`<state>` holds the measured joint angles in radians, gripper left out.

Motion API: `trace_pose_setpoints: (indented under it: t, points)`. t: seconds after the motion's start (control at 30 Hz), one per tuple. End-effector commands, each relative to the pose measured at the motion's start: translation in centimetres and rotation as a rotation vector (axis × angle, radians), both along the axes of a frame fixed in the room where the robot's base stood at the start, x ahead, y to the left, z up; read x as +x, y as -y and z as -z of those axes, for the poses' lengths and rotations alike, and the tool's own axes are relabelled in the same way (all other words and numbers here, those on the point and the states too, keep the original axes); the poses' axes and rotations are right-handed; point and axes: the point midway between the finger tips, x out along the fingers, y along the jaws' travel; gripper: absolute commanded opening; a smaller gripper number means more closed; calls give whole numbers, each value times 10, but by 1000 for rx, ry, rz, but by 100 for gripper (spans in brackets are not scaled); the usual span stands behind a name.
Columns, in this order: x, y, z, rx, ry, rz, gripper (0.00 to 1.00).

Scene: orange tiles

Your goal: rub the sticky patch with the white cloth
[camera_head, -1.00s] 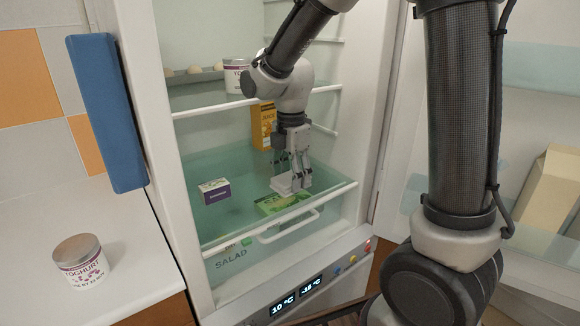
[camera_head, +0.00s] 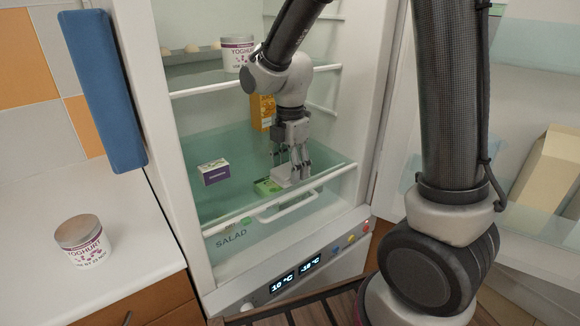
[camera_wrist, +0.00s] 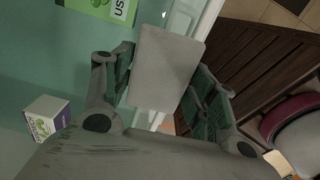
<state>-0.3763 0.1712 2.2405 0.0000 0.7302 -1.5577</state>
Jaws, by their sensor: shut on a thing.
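My gripper (camera_head: 290,170) reaches down into the fridge, over the clear salad drawer (camera_head: 328,184). It is shut on the white cloth, a pale flat block shape between the fingers in the wrist view (camera_wrist: 165,68). The cloth (camera_head: 284,176) also shows under the fingertips in the head view, low behind the drawer front. A green carton (camera_head: 265,186) lies beside it and is partly hidden by the cloth and gripper. I cannot make out a sticky patch in either view, nor tell whether the cloth touches a surface.
A small white and purple box (camera_head: 214,172) stands left in the drawer; it shows in the wrist view (camera_wrist: 46,117). An orange juice carton (camera_head: 263,110) stands behind my gripper. A yoghurt tub (camera_head: 237,53) is on the shelf above. Another tub (camera_head: 84,241) stands on the left counter.

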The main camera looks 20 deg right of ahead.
Motion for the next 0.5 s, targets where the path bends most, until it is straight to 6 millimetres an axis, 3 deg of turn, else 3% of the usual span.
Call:
trace_pose_setpoints:
  t: [0.5]
  points:
    - [0,0,10,-1,-2,0,38]
